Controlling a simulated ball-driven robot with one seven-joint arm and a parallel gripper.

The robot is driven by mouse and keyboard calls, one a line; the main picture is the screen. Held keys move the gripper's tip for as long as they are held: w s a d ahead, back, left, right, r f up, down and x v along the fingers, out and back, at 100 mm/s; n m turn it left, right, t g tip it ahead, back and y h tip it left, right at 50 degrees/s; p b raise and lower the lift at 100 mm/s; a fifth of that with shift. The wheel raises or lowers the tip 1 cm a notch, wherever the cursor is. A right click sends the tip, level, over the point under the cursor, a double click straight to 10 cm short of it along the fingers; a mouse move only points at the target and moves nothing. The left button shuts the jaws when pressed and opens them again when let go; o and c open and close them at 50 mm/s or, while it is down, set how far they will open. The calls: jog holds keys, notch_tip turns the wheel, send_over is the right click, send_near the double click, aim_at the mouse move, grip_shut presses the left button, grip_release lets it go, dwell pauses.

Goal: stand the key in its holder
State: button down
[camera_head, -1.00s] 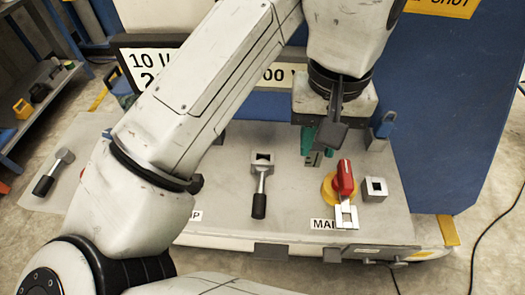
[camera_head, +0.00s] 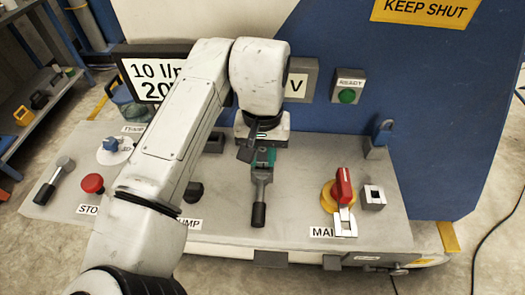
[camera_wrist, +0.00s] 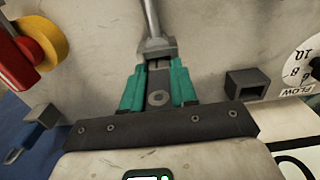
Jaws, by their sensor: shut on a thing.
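The key (camera_head: 259,202), a metal rod with a black grip and a square grey head, lies on the grey panel with its grip towards me. My gripper (camera_head: 262,168) is over the head end. In the wrist view its green fingers (camera_wrist: 158,75) are shut on the key's head (camera_wrist: 157,50); the rod runs away from it. A small square block with an open top (camera_head: 373,197) stands right of the red switch and looks like the holder. Another square hollow block (camera_wrist: 245,82) shows right of the fingers in the wrist view; I cannot tell its use.
A red handle on a yellow disc (camera_head: 341,188) stands between the key and the right block. A blue padlock (camera_head: 383,132) is behind that block. A red stop button (camera_head: 93,184) and a second black-gripped lever (camera_head: 53,182) are at the left. My arm hides part of the panel.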

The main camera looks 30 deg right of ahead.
jog(key=shift+f, duration=0.15)
jog(key=shift+f, duration=0.1)
jog(key=shift+f, duration=0.15)
jog(key=c, duration=0.9)
grip_release()
jog(key=shift+f+b, duration=0.1)
jog(key=shift+b, duration=0.5)
jog(key=r, duration=1.1)
jog(key=shift+s+d+r, duration=0.1)
jog(key=shift+d, duration=0.15)
